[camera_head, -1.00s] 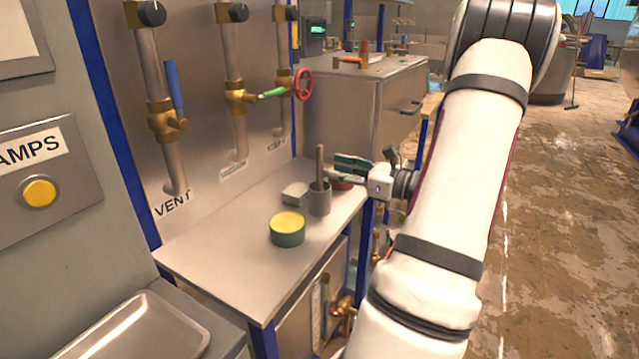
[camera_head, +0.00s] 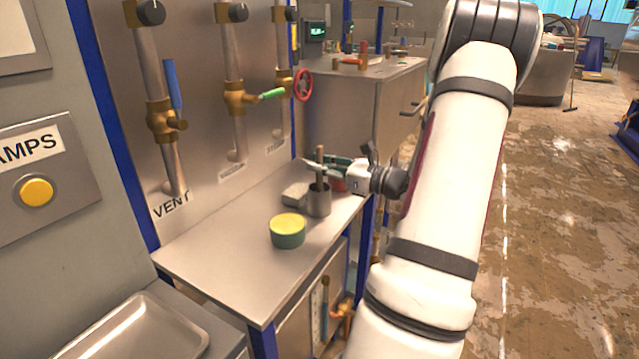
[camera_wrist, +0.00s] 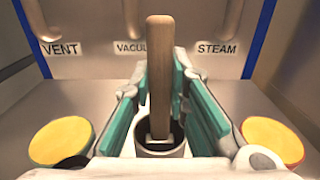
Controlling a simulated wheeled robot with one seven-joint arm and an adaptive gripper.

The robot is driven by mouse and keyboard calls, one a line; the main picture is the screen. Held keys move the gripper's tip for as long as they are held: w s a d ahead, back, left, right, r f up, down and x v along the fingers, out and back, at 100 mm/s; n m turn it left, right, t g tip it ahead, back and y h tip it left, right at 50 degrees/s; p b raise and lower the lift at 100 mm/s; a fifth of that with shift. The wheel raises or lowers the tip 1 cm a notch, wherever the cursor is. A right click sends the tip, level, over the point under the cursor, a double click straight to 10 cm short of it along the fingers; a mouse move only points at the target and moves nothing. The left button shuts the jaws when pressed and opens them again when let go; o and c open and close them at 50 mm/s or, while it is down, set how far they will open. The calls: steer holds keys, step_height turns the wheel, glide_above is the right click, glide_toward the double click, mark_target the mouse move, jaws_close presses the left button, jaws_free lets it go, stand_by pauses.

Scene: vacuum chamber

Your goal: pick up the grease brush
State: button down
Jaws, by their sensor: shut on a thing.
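The grease brush (camera_head: 320,157) stands upright in a grey cup (camera_head: 319,202) on the metal bench, its wooden handle (camera_wrist: 160,75) rising above the rim. Its bristle end is hidden inside the cup. My gripper (camera_head: 319,169) reaches in from the right at handle height, above the cup. In the wrist view, the teal-padded fingers of my gripper (camera_wrist: 163,95) lie on both sides of the handle and are shut on it. The cup also shows below the handle in the wrist view (camera_wrist: 161,152).
A green tin with a yellow top (camera_head: 287,231) stands in front of the cup. A small grey block (camera_head: 295,194) is left of it, and a red item (camera_head: 338,185) sits partly hidden behind my gripper. Valve pipes (camera_head: 235,100) line the back panel. The bench's front left is clear.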

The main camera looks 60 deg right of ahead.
mark_target(320, 146)
step_height(320, 146, up, 10)
steer(key=shift+p, duration=0.95)
stand_by(1.8)
